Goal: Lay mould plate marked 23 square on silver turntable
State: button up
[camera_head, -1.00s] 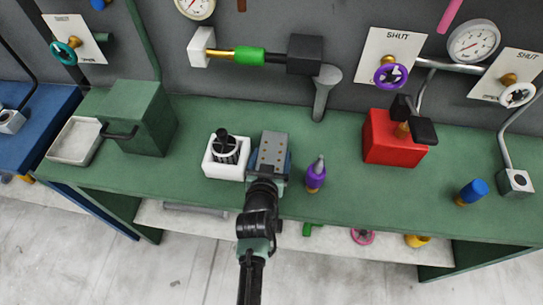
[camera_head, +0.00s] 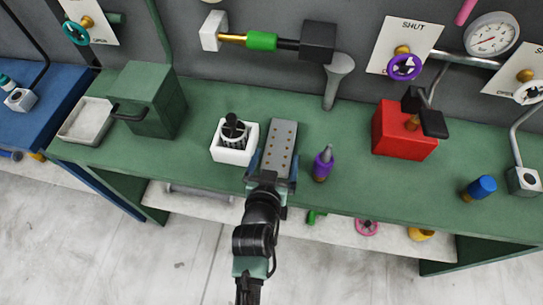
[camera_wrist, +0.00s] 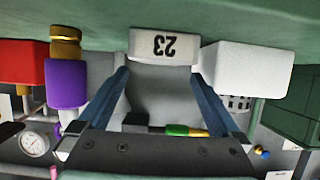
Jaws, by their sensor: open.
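The mould plate (camera_head: 280,145) is a grey slab with rows of small brownish holes, on the green bench in the head view. In the wrist view its pale end (camera_wrist: 163,45) carries the number 23, upside down. My gripper (camera_head: 271,170) is at the plate's near end. In the wrist view my gripper (camera_wrist: 161,76) is open, with one blue finger on each side of the plate. I cannot tell whether the fingers touch it. I cannot make out a silver turntable in either view.
A white holder (camera_head: 233,154) with a dark-topped part stands close left of the plate. A purple bottle-like piece (camera_head: 323,165) stands close on the right. A red block (camera_head: 403,130) is farther right, a green box (camera_head: 150,98) farther left. The grey wall with gauges rises behind.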

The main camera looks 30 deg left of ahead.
jog(key=shift+v, duration=2.75)
